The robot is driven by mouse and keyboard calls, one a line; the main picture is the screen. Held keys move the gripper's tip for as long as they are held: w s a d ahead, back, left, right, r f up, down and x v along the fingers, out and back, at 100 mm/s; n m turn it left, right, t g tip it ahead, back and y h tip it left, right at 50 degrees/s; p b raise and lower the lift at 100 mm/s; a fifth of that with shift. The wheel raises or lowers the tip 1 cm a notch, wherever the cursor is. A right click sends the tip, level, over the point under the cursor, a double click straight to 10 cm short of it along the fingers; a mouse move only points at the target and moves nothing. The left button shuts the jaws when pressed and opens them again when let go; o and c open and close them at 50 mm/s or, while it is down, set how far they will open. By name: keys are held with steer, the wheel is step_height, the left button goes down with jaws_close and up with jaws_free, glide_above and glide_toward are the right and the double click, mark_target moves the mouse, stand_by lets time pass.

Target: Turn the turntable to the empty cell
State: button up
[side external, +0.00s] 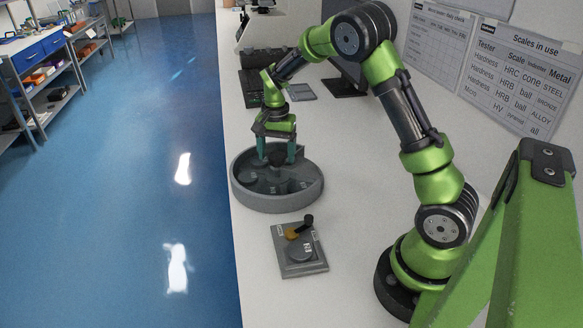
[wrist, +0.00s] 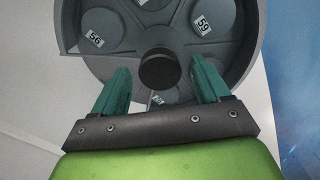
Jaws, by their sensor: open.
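The turntable (side external: 312,196) is a round grey tray with a raised rim, divided into cells, on the white bench. In the wrist view the turntable (wrist: 172,50) shows a dark round knob (wrist: 160,69) at its centre. A grey disc marked 56 (wrist: 98,27) lies in the upper left cell and one marked 59 (wrist: 211,20) in the upper right cell.
A grey plate (side external: 290,268) with a disc and a black-handled lever stands in front of the turntable. A keyboard (side external: 250,88) and a monitor lie behind. The bench's left edge drops to the blue floor close beside the turntable. Bench right of the turntable is clear.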

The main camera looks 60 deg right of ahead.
mark_target(277, 155)
steer(key=shift+r, duration=0.1)
step_height(277, 155, up, 17)
stand_by(0.4)
steer(key=s+a+n+t+y, duration=0.2)
steer(key=s+a+n+t, duration=0.5)
steer(key=s+a, duration=0.9)
steer(key=s+n, duration=0.3)
steer(key=shift+s+a, duration=0.3)
steer(key=shift+a, duration=0.05)
